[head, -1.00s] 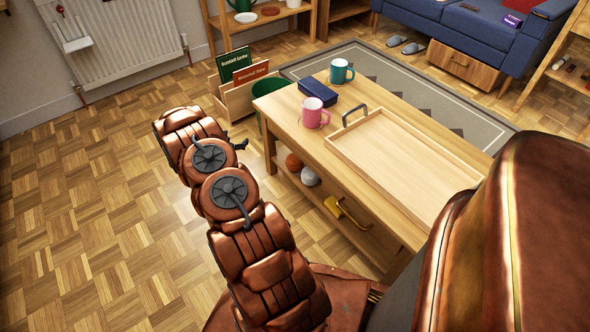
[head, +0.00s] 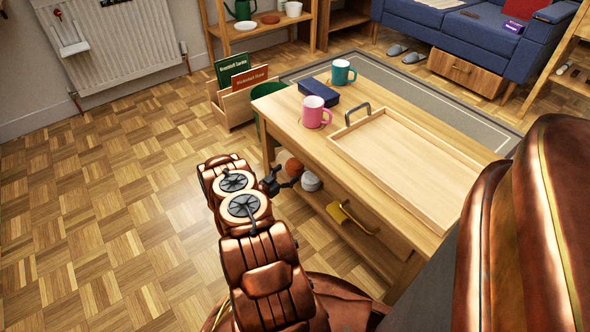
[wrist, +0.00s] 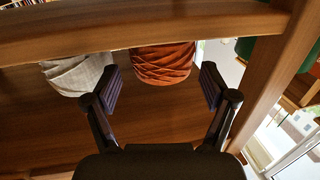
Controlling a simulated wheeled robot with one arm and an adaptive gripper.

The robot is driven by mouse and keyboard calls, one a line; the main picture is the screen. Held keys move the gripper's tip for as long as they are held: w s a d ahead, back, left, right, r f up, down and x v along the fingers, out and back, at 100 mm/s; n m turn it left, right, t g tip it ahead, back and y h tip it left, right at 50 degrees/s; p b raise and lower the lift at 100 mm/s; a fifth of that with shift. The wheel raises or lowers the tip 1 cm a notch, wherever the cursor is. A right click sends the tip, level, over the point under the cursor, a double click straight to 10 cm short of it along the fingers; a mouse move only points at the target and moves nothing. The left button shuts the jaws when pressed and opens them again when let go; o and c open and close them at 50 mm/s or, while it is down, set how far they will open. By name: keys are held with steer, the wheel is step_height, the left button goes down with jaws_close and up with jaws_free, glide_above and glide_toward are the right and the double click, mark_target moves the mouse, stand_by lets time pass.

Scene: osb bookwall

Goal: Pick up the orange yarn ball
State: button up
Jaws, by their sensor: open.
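The orange yarn ball (head: 293,167) sits on the lower shelf of the wooden coffee table (head: 395,262), beside a whitish yarn ball (head: 311,181). In the wrist view the orange yarn ball (wrist: 163,62) lies ahead, roughly between my fingertips, with its far part cut off by the table's upper edge. The whitish ball (wrist: 80,72) is just left of it, partly behind my left finger. My gripper (wrist: 160,88) is open and empty, short of the orange ball. In the head view my gripper (head: 282,181) is at the table's side, near shelf height.
A yellow item (head: 350,216) is at the table's side, right of the balls. The tabletop holds a tray (head: 410,160), a pink mug (head: 315,112), a teal mug (head: 343,72) and a blue box (head: 332,92). A table leg stands right in the wrist view (wrist: 275,85). Floor at left is clear.

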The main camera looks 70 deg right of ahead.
mark_target(289, 171)
steer(key=shift+b+x, duration=1.5)
steer(key=shift+x, duration=0.7)
steer(key=shift+d+r, duration=0.2)
steer(key=shift+d, duration=0.25)
steer(key=c, duration=0.8)
